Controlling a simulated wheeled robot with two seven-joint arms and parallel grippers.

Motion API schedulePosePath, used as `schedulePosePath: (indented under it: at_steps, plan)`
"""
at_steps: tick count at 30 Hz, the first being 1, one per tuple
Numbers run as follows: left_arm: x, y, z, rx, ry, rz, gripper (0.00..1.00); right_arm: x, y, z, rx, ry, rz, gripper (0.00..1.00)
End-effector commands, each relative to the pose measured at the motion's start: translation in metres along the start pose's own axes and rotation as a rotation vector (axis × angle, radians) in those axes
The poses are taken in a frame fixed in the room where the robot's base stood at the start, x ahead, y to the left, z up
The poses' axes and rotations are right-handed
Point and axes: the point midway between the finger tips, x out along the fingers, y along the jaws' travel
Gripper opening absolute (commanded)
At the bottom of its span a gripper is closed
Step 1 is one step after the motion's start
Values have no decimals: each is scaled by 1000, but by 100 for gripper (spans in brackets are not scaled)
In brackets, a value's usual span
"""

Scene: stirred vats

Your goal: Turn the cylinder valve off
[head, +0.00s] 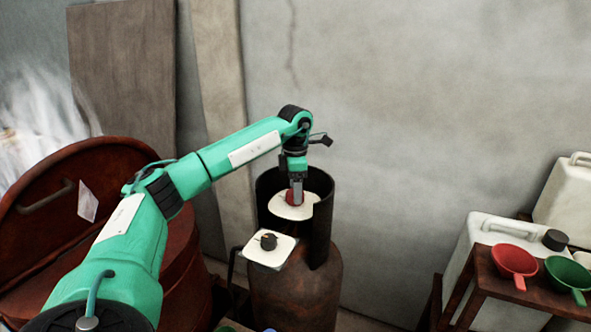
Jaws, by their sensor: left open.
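A rusty brown gas cylinder (295,295) stands upright against the wall, with a dark open collar (322,225) around its top. My left gripper (297,196) points down into the collar right at the knob. Its jaws are open and partly cover the knob; I cannot tell whether they touch it. A second white plate (257,251) with a dark knob (268,241) stands in front of the collar. My right gripper is not in view.
A rusty red vat (185,225) with a raised lid (60,190) stands at left, with white smoke or steam (40,110) behind it. Boards (122,75) lean on the wall. At right, a wooden stand (500,290) holds a red scoop (514,262) and green scoop (568,275) beside white jugs (495,235).

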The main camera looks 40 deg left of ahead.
Motion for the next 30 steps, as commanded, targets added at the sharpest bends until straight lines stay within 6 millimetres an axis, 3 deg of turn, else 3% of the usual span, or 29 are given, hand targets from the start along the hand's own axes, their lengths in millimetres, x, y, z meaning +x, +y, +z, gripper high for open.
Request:
schedulePosePath:
  at_steps: [12,18,30]
  plan:
    - [-79,0,1,0,-5,3,69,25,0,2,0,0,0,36]
    - [-109,0,0,0,-4,3,69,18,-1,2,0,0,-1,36]
    - [-131,0,0,1,-2,1,69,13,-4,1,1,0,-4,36]
